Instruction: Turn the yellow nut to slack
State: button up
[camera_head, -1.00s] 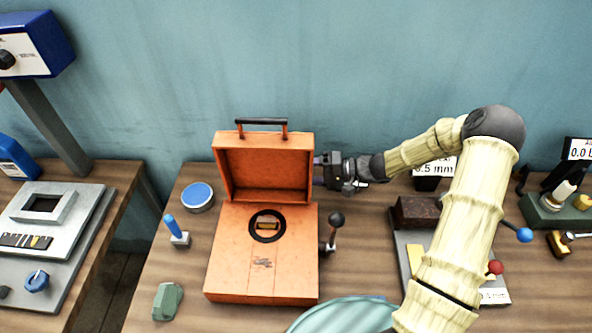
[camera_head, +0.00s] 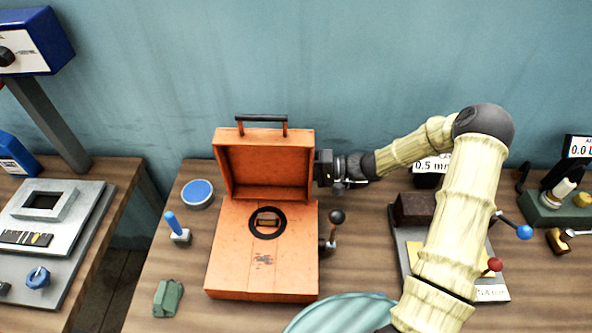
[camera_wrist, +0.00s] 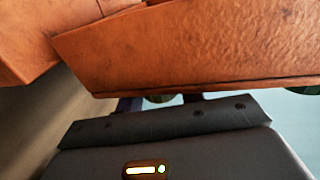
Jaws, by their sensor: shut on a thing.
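The orange case (camera_head: 232,265) stands on the bench with its lid raised. My gripper (camera_head: 323,168) is at the right edge of the lid, and the lid hides its fingertips in the head view. In the wrist view the orange lid (camera_wrist: 200,45) fills the upper part, close to my gripper (camera_wrist: 160,102).
A black-knobbed lever (camera_head: 336,217) stands at the case's right side. A grey fixture (camera_head: 497,285) lies right, partly behind my arm.

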jog(key=y+b, duration=0.1)
jog(key=b, duration=0.1)
jog(key=y+b, duration=0.1)
jog(key=shift+f+b, duration=0.35)
jog(key=shift+f, duration=0.05)
jog(key=shift+r+y+b, duration=0.1)
jog(key=shift+y+b, duration=0.65)
jog(key=shift+y, duration=0.05)
jog(key=shift+r+y, duration=0.15)
jog(key=shift+y, duration=0.15)
jog(key=o, duration=1)
jog(key=shift+w+d+r, duration=0.1)
jog(key=shift+s, duration=0.2)
jog(key=shift+w+r, duration=0.1)
